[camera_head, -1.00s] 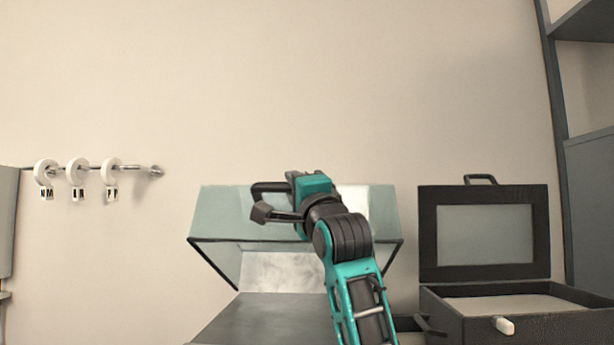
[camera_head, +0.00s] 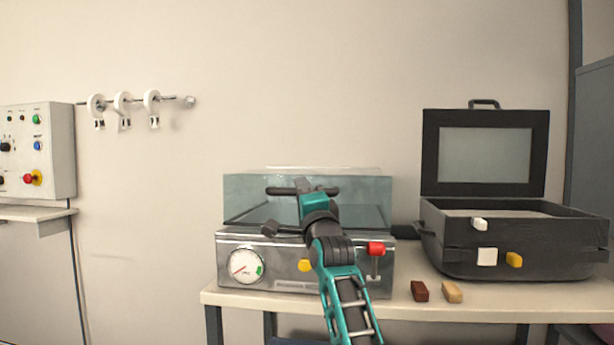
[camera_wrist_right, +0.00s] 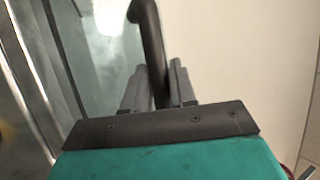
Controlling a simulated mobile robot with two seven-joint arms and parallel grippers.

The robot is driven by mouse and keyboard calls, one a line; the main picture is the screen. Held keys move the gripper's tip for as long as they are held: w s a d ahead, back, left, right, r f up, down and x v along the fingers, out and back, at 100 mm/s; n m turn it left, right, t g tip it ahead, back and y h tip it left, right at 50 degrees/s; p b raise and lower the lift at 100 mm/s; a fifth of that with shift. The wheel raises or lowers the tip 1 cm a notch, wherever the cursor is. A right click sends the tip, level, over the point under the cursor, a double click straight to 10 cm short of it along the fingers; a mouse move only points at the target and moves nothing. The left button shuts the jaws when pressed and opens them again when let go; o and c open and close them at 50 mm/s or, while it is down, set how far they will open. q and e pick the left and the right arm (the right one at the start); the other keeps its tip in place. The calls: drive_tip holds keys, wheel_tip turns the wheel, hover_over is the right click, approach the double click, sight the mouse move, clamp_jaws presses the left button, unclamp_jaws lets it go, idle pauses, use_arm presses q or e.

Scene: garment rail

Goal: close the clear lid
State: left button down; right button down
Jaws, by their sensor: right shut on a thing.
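The clear lid (camera_head: 362,199) is a see-through box-shaped cover on the metal chamber (camera_head: 340,278), which stands on the table. The lid is down over the chamber top, its lower front edge at or close to the chamber's rim; I cannot tell if it touches all along. A black bar handle (camera_head: 279,191) runs across the lid's front. My right gripper (camera_head: 303,189) is at the handle. In the right wrist view, its two grey fingers (camera_wrist_right: 156,86) are on either side of the black handle (camera_wrist_right: 148,32), shut on it. My left gripper is not in view.
An open black case (camera_head: 520,245) stands to the right on the table (camera_head: 560,299). Brown and tan blocks (camera_head: 419,291) lie in front of it. The chamber has a dial (camera_head: 246,266) and red knob (camera_head: 376,248). A control box (camera_head: 38,150) and hook rail are at left.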

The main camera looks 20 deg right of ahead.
drive_tip(key=shift+f, duration=0.65)
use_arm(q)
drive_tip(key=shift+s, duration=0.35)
use_arm(e)
drive_tip(key=shift+w+f, duration=0.15)
drive_tip(key=shift+f, duration=0.45)
drive_tip(key=c, duration=1.3)
unclamp_jaws()
use_arm(q)
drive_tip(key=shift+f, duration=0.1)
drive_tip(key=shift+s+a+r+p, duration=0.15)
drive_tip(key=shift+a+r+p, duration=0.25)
drive_tip(key=shift+p, duration=0.5)
use_arm(e)
drive_tip(key=v, duration=1.3)
drive_tip(key=shift+r, duration=0.4)
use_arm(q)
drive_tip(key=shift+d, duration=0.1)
use_arm(e)
drive_tip(key=shift+d, duration=0.1)
